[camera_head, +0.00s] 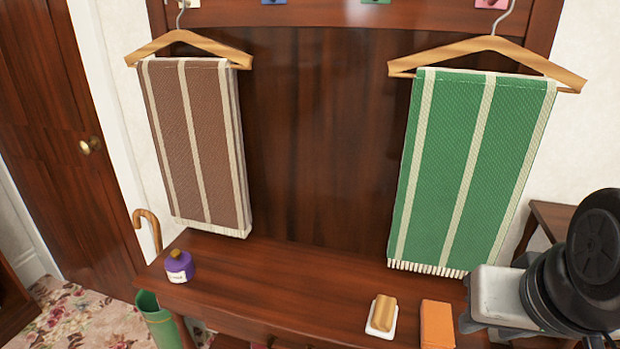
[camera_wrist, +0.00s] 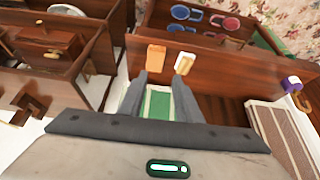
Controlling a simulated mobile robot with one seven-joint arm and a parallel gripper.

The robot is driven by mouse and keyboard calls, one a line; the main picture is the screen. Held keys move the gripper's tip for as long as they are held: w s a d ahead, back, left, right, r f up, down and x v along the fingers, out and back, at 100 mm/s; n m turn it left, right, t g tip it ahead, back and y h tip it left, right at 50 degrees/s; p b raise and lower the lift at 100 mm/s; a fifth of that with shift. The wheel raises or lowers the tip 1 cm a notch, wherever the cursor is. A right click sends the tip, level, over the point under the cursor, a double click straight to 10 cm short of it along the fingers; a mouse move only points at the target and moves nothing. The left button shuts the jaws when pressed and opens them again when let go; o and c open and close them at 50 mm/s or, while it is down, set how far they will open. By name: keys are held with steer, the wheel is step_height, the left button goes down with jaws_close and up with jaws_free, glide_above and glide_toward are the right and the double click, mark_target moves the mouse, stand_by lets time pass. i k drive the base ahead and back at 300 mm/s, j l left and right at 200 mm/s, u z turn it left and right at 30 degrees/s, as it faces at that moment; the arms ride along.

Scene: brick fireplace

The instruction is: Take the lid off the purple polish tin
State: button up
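The purple polish tin (camera_head: 180,270) stands upright near the left end of the wooden bench top, with a pale label on its front. Its darker lid (camera_head: 177,255) sits on top. The tin also shows at the right edge of the wrist view (camera_wrist: 290,84). My gripper (camera_wrist: 160,78) is open and empty, with its two grey fingers spread apart. In the head view my arm is at the lower right, far from the tin.
A brush on a white base (camera_head: 382,315) and an orange block (camera_head: 437,325) are on the right of the bench (camera_head: 290,285). A brown striped towel (camera_head: 200,140) and a green one (camera_head: 465,165) hang behind. The bench between tin and brush is clear.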

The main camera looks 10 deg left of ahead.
mark_target(177, 258)
steer(key=u, duration=1.8)
steer(key=i+j+z, duration=0.1)
steer(key=i+j, duration=0.7)
steer(key=j, duration=0.2)
steer(key=i+j+z, duration=0.15)
steer(key=i+j, duration=0.25)
steer(key=j, duration=0.1)
